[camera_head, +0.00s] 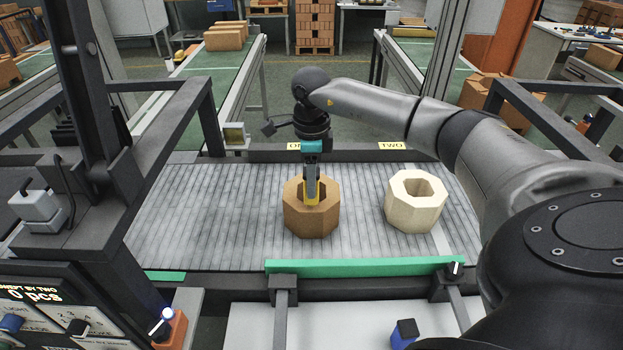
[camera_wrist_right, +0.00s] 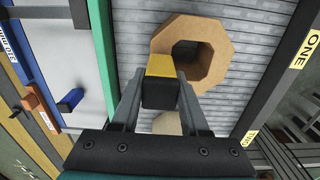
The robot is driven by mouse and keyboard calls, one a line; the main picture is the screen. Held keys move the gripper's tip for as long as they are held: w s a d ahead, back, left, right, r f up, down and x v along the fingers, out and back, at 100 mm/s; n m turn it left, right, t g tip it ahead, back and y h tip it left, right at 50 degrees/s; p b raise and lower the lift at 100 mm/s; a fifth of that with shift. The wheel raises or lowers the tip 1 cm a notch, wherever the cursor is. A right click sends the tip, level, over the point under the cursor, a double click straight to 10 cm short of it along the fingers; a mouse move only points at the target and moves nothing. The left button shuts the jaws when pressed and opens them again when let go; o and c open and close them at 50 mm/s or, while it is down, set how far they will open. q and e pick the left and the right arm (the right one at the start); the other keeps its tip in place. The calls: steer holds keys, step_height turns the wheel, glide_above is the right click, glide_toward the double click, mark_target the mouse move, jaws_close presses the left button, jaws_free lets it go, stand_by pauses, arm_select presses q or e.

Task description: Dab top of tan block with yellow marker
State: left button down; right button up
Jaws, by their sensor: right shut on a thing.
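The tan block (camera_head: 311,225), octagonal with a central hole, rests on the slatted conveyor left of a cream octagonal block (camera_head: 413,214). My right gripper (camera_head: 311,184) points down over the tan block. It is shut on the yellow marker (camera_head: 310,197), which has a black body and yellow end in the right wrist view (camera_wrist_right: 160,69). The marker overlaps the tan block's top and hole; I cannot tell whether it touches. The tan block (camera_wrist_right: 217,58) is largely clear in the wrist view, and the cream block (camera_wrist_right: 167,124) is mostly hidden by the gripper. My left gripper is not in view.
A green rail (camera_head: 365,267) runs along the conveyor's (camera_head: 215,220) near edge. A blue and black item (camera_head: 404,333) stands on the white surface in front. Dark frames flank the conveyor, and a control panel (camera_head: 60,315) is at lower left. Labels ONE and TWO (camera_head: 391,146) mark the back edge.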

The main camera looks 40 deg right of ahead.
steer(key=shift+f+b, duration=0.35)
steer(key=shift+f, duration=0.15)
stand_by(0.7)
steer(key=shift+f, duration=0.1)
stand_by(0.8)
steer(key=shift+r+p, duration=2.9)
steer(key=shift+r, duration=0.7)
